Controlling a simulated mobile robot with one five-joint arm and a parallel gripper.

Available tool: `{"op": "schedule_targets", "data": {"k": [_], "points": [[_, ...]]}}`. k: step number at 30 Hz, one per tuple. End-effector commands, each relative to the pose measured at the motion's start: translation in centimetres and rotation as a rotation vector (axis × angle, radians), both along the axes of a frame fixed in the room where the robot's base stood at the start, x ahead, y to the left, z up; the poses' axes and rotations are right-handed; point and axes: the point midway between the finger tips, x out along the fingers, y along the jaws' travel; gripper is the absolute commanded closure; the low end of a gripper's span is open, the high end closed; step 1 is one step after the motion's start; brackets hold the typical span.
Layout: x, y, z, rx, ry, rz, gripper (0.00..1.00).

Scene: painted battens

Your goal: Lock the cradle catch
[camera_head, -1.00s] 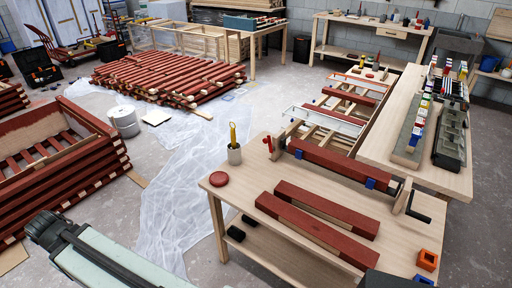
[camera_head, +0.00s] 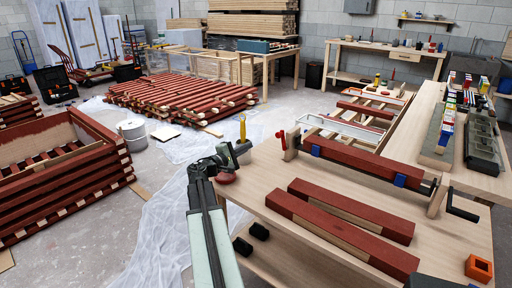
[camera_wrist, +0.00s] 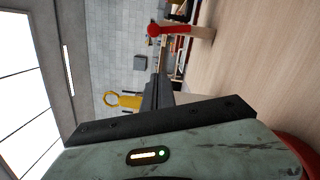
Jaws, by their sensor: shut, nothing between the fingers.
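The cradle (camera_head: 365,158) holds a dark red batten across the table, with wooden end posts and blue pads. A red catch lever (camera_head: 282,138) stands up at its left end post. It also shows in the wrist view (camera_wrist: 154,30), on a pale wooden post, ahead of the fingers and apart from them. My gripper (camera_head: 238,150) is left of the catch, above the table's left edge, near the red round lid. In the wrist view my black fingers (camera_wrist: 158,90) are closed together and empty. Whether the catch is locked I cannot tell.
A red round lid (camera_head: 227,177) lies under my gripper. A yellow-handled tool (camera_head: 242,128) stands close behind it, also in the wrist view (camera_wrist: 122,101). Two red battens (camera_head: 340,230) lie on the table. A black crank (camera_head: 462,208) juts from the cradle's right end.

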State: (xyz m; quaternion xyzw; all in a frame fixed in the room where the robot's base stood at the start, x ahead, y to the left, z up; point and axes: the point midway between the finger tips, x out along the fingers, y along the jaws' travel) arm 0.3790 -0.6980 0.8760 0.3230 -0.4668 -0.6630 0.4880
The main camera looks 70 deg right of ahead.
Motion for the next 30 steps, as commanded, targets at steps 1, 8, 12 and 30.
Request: {"op": "schedule_targets", "data": {"k": [1,8,12,30], "points": [[-0.2,-1.0,0.0,0.000,0.000,-0.002,1.00],[-1.8,-5.9,0.2,0.000,-0.002,-0.003,1.00],[-2.8,-8.6,0.2,0.001,-0.003,-0.004,1.00],[-6.5,-7.8,1.6,0.002,-0.003,-0.002,1.00]]}}
